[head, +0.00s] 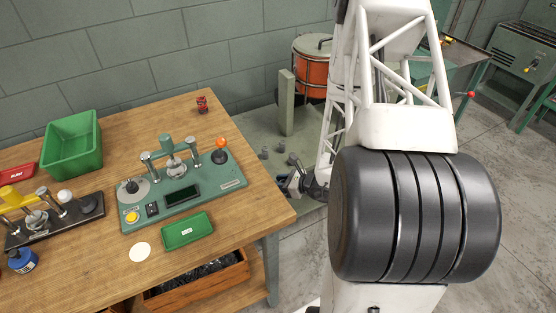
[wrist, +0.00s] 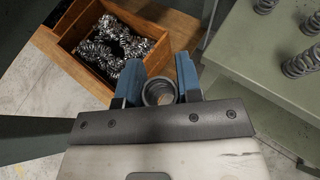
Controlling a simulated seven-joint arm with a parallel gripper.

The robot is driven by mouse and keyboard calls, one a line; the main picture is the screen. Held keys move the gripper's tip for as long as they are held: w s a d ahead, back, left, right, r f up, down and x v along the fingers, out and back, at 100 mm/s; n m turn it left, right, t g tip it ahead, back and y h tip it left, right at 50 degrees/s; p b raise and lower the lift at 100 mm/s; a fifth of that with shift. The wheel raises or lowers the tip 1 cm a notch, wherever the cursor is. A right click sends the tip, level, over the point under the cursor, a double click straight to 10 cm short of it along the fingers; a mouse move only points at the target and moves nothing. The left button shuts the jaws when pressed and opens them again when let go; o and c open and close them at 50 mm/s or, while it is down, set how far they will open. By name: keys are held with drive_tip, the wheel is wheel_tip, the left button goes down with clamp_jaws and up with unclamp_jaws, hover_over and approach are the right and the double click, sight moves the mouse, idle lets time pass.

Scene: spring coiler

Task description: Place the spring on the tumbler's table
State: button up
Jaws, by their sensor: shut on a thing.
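A grey coil spring (wrist: 159,92) sits between the two blue fingers of my gripper (wrist: 160,78) in the wrist view, seen nearly end-on. The fingers are shut on it. In the head view my gripper (head: 291,186) is small, low beside the right end of the workbench and at the near edge of the grey-green tumbler's table (head: 250,124). The held spring is hard to make out there. The table also shows at right in the wrist view (wrist: 240,62), beside my gripper. The orange tumbler drum (head: 311,72) stands behind the table.
Several springs (wrist: 301,64) stand on the table's right part in the wrist view. A grey post (head: 287,103) rises from the table. A wooden crate (wrist: 155,58) of tangled springs is left of my gripper. The wooden workbench (head: 110,262) carries testers and trays.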

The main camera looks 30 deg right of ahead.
drive_tip(key=shift+w, duration=0.15)
hover_over(272, 169)
drive_tip(key=shift+a+f, duration=0.1)
drive_tip(key=shift+f, duration=0.6)
drive_tip(key=shift+f, duration=1.75)
drive_tip(key=shift+f, duration=0.15)
drive_tip(key=o, duration=0.9)
drive_tip(key=shift+o, duration=0.2)
